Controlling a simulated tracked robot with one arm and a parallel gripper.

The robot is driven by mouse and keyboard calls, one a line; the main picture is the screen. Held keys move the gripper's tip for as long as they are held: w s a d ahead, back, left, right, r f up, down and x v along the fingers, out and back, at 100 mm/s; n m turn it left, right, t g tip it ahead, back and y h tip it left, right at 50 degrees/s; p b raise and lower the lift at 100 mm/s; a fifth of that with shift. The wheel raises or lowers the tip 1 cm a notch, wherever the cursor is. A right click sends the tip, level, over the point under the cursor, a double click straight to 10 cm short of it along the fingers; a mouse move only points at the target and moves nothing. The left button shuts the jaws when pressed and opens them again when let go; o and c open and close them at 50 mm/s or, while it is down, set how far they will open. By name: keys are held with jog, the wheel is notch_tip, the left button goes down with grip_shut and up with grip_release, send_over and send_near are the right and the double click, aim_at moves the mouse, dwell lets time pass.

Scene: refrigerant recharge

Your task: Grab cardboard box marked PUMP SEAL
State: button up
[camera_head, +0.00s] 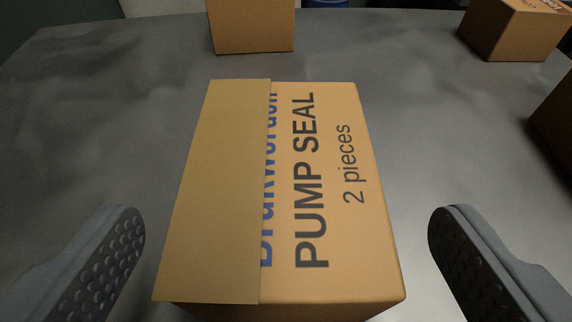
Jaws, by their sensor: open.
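The cardboard box marked PUMP SEAL (340,220) lies on the grey table in the middle of the head camera view. Its top also reads "2 pieces" in dark print, and a plain tan strip on its left side partly covers a blue word. My gripper (286,225) is open, with one dark, studded finger to the left of the box and the other to its right. Visible gaps separate both fingers from the box. The near lower end of the box is cut off by the bottom edge of the picture.
A second cardboard box (252,27) stands behind the PUMP SEAL box. Another box (515,30) is at the far right, and a darker one (556,120) is cut off at the right edge. The grey metal table (90,110) is bare on the left.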

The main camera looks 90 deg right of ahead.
aim_at(283, 216)
jog(key=shift+b+x, duration=0.5)
jog(key=shift+x, duration=2.25)
jog(key=shift+r, duration=0.15)
jog(key=c, duration=1.3)
